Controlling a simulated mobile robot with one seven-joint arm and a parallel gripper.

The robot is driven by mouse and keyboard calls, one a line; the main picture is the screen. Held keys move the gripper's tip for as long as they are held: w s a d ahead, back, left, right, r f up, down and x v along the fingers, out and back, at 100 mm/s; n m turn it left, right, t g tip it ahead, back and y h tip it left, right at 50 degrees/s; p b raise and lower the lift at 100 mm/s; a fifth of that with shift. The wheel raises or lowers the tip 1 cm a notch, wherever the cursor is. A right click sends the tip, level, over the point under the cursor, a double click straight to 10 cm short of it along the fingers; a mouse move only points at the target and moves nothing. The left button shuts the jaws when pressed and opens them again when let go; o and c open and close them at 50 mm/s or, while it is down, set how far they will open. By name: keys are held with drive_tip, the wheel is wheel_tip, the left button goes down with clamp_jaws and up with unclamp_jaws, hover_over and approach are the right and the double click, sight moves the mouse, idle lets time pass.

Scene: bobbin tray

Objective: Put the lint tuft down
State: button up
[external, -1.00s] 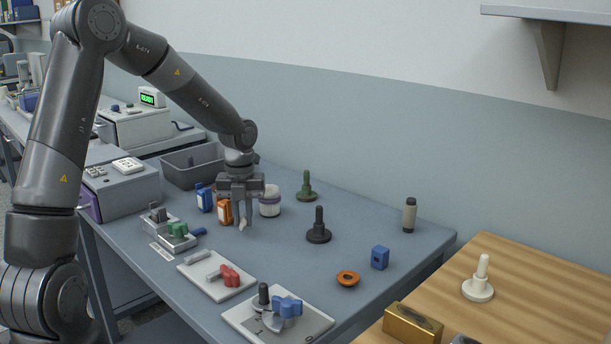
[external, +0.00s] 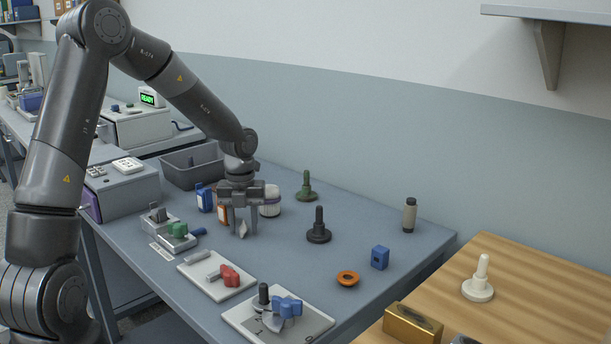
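The lint tuft (external: 242,230) is a small, pale, pointed piece on the blue-grey bench (external: 290,262), right of the green-knobbed fixture. My gripper (external: 243,226) points straight down over it. Its two fingers stand apart, one on each side of the tuft, with a visible gap around it. The gripper is open, and the tuft appears to rest on the bench surface between the fingertips.
An orange-and-white box (external: 223,214), a blue-and-white box (external: 205,197) and a white jar (external: 269,203) stand close behind my gripper. A black spindle (external: 318,228) stands to the right. Fixtures with red (external: 229,275) and blue (external: 286,307) knobs lie in front.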

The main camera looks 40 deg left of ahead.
sight(243, 223)
wheel_tip(243, 223, up, 12)
drive_tip(key=s+d+r+n+t+y, duration=0.1)
drive_tip(key=s+d+r+n, duration=0.5)
drive_tip(key=n, duration=0.1)
drive_tip(key=s+d+r+n+t, duration=0.1)
drive_tip(key=s+d+n, duration=0.1)
drive_tip(key=s+n, duration=0.4)
drive_tip(key=s+d+r+n+t, duration=0.2)
drive_tip(key=s+d+n, duration=0.1)
drive_tip(key=s+n, duration=0.4)
drive_tip(key=s+d+r+n+t+h, duration=0.1)
drive_tip(key=s+d+r+n, duration=0.1)
drive_tip(key=s+n, duration=0.4)
drive_tip(key=shift+s+d+r+n+t, duration=0.25)
drive_tip(key=shift+d+n+t, duration=0.05)
drive_tip(key=shift+d+n, duration=0.2)
